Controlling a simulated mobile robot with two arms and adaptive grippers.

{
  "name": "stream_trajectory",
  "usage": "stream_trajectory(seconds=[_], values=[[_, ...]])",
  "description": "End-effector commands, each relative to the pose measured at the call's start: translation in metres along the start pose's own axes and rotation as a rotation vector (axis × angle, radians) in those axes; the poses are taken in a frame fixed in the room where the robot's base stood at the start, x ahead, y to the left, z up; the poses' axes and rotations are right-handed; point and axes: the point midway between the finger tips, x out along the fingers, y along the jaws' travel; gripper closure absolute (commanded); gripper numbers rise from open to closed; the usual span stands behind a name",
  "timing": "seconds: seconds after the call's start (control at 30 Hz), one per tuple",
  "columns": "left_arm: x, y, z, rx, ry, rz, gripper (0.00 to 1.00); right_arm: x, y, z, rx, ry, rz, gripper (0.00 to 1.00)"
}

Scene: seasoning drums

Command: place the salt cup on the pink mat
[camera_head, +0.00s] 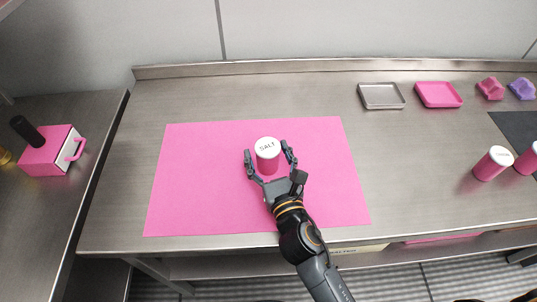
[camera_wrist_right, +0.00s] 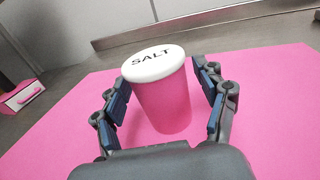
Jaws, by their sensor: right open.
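The salt cup (camera_head: 267,160) is pink with a white lid marked SALT. It stands upright on the pink mat (camera_head: 190,180), a little right of the mat's middle in the head view. My right gripper (camera_head: 270,163) is open, with one finger on each side of the cup. In the right wrist view the cup (camera_wrist_right: 163,98) stands between the open fingers (camera_wrist_right: 160,105), with a gap visible at the left finger. I cannot tell whether the right finger touches it. The cup's base rests on the mat (camera_wrist_right: 275,100). My left gripper is not in view.
Two more white-lidded pink cups (camera_head: 491,164) stand at the right. A grey tray (camera_head: 381,96), a pink tray (camera_head: 438,95) and small pink (camera_head: 490,89) and purple (camera_head: 522,89) holders sit at the back right. A pink box (camera_head: 50,152) stands on the left counter. The mat around the cup is clear.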

Motion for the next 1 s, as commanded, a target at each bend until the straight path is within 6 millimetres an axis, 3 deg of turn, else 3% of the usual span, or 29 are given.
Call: stream_trajectory(seconds=[0.17, 0.63, 0.8, 1.0], values=[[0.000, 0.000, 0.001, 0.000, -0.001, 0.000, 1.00, -0.009, 0.000, 0.001, 0.000, 0.002, 0.000, 0.28], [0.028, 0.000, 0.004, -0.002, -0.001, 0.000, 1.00, -0.100, 0.000, -0.002, 0.001, 0.003, -0.001, 0.28], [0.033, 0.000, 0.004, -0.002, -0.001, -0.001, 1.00, -0.116, 0.000, 0.001, 0.002, 0.000, 0.000, 0.28], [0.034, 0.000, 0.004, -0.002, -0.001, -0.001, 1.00, -0.120, 0.000, 0.003, 0.000, -0.001, 0.000, 0.28]])
